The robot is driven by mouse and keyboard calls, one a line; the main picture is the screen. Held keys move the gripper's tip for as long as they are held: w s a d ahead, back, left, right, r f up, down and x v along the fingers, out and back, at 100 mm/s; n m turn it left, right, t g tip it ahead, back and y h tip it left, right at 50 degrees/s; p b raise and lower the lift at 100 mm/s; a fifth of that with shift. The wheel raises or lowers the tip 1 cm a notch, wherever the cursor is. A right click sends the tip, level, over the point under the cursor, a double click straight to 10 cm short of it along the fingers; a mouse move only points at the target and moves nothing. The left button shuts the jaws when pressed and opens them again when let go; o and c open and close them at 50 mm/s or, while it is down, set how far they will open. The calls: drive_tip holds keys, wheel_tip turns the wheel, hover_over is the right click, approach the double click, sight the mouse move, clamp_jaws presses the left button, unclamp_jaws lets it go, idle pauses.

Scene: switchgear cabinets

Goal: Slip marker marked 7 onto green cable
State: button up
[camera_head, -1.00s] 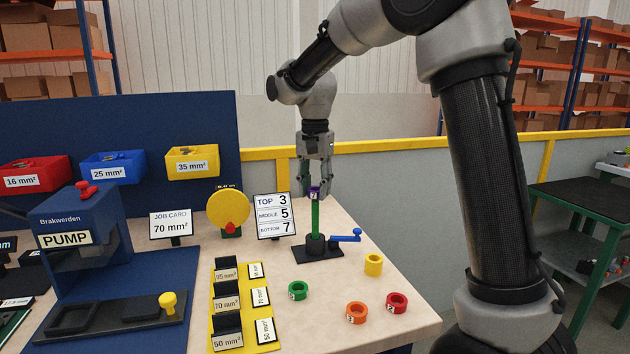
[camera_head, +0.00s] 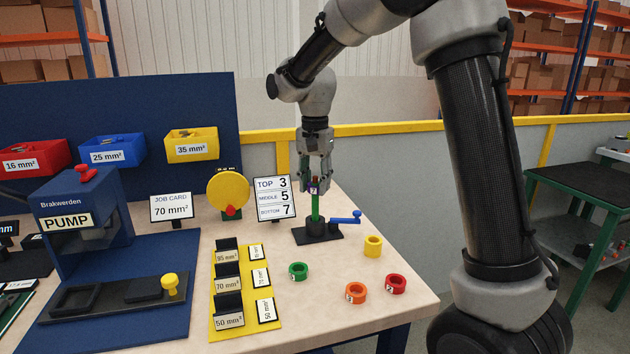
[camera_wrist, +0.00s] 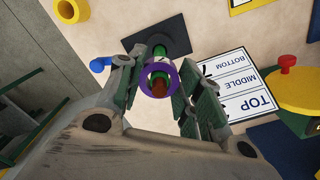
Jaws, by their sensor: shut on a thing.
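The green cable (camera_head: 316,207) stands upright in a black clamp (camera_head: 318,233) with a blue lever (camera_head: 345,219). Its reddish-brown top end (camera_wrist: 159,87) shows through the ring in the wrist view. My gripper (camera_head: 314,186) is shut on a purple marker ring (camera_wrist: 158,79), which also shows in the head view (camera_head: 313,190) with a digit that looks like 7.
Green (camera_head: 298,270), orange (camera_head: 356,292), red (camera_head: 396,284) and yellow (camera_head: 373,246) marker rings lie on the bench. A sign (camera_head: 274,198) reads top 3, middle 5, bottom 7. A yellow lug rack (camera_head: 262,339) stands to the left.

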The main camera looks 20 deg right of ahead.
drive_tip(key=o, duration=0.8)
drive_tip(key=shift+o, duration=0.2)
drive_tip(key=shift+r, duration=0.1)
wheel_tip(320, 180, up, 12)
